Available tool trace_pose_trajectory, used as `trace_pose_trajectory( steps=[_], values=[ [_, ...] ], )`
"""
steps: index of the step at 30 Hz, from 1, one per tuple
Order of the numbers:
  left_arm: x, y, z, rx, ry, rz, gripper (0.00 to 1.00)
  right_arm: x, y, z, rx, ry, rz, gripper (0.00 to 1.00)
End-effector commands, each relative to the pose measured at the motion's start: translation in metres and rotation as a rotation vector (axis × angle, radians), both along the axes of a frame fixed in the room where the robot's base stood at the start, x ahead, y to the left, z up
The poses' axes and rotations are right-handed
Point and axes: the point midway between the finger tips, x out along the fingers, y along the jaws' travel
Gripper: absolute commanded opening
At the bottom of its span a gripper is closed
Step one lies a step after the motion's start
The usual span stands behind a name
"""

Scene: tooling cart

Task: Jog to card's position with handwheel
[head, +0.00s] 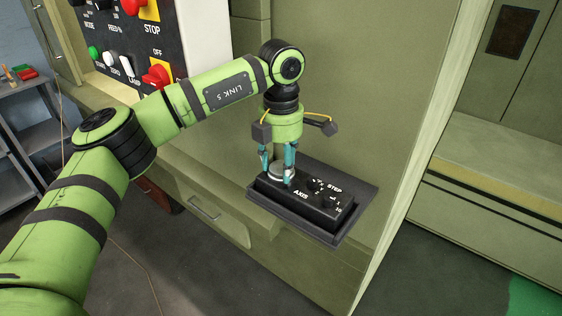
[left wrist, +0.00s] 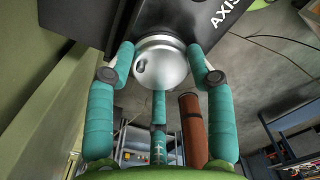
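A black pendant box (head: 305,203) with AXIS and STEP knobs sits on a dark shelf plate fixed to the green machine. The silver round handwheel (head: 279,172) is at its left end, partly hidden by my fingers. In the left wrist view the handwheel (left wrist: 162,63) shows a small dimple at its left side. My left gripper (head: 277,165) points down over the handwheel. Its three teal fingers stand around the wheel, their tips appearing to meet its rim. The knob settings are too small to read surely. No card shows. My right gripper is not in view.
A control panel (head: 125,45) with buttons and red switches is at upper left, behind my left arm. A drawer handle (head: 204,209) is below. A grey shelf rack (head: 30,130) stands at far left. A pale bench (head: 495,165) is at right. Floor is open below.

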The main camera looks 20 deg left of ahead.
Motion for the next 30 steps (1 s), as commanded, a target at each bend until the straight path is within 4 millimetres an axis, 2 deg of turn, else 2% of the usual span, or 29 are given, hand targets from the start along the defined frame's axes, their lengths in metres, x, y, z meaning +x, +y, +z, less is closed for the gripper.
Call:
trace_pose_trajectory(
  steps=[6,14,30],
  values=[
    [-0.001,0.001,-0.003,0.004,0.005,0.005,0.21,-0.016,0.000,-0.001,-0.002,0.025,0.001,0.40],
    [-0.001,0.000,-0.004,0.005,0.007,0.078,0.21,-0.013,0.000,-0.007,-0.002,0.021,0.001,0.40],
    [-0.002,-0.001,-0.006,0.007,0.012,0.532,0.21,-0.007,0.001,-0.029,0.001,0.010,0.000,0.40]
  ],
)
